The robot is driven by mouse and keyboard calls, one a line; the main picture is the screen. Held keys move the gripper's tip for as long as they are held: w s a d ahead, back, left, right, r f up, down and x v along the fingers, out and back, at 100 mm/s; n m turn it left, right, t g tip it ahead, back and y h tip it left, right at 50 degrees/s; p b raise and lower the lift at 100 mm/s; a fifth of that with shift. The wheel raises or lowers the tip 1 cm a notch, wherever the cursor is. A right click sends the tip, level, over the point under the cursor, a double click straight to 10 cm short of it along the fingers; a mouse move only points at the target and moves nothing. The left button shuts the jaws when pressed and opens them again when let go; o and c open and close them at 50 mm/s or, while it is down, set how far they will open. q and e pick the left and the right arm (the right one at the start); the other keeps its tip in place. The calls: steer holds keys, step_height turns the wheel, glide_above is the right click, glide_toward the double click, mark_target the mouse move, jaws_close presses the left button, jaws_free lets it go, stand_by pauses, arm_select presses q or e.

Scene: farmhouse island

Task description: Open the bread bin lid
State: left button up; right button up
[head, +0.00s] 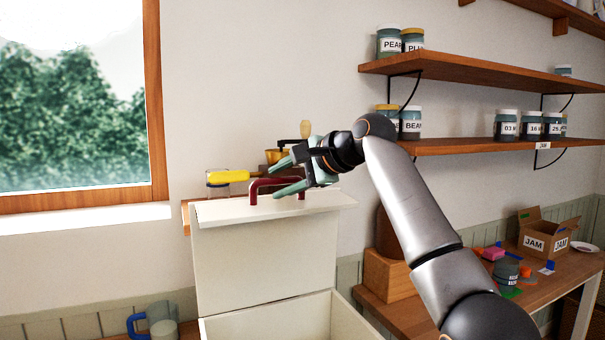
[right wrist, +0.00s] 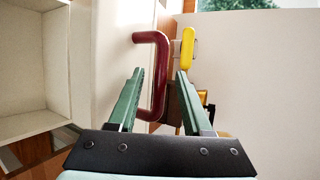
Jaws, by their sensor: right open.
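The white bread bin (head: 265,322) is at the bottom centre of the head view, with its inside showing from above. Its lid (head: 245,255) stands raised, about upright, behind the opening. A dark red handle (head: 253,192) sits on the flange at the lid's top edge. My right gripper (head: 274,179) is open at the handle, one finger above it and one below in the head view. In the right wrist view the handle (right wrist: 161,62) reaches between the open fingers (right wrist: 158,80). I cannot tell whether they touch it. My left gripper is not in view.
Behind the lid are a yellow-handled item (head: 228,176) and other small things. A side table on the right holds a jam box (head: 545,238) and small items. Shelves with jars (head: 508,124) hang above my right arm.

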steer(key=b+v, duration=0.3)
steer(key=v, duration=0.8)
steer(key=shift+s+d+b, duration=0.15)
steer(key=shift+s+b, duration=0.05)
steer(key=shift+b, duration=0.2)
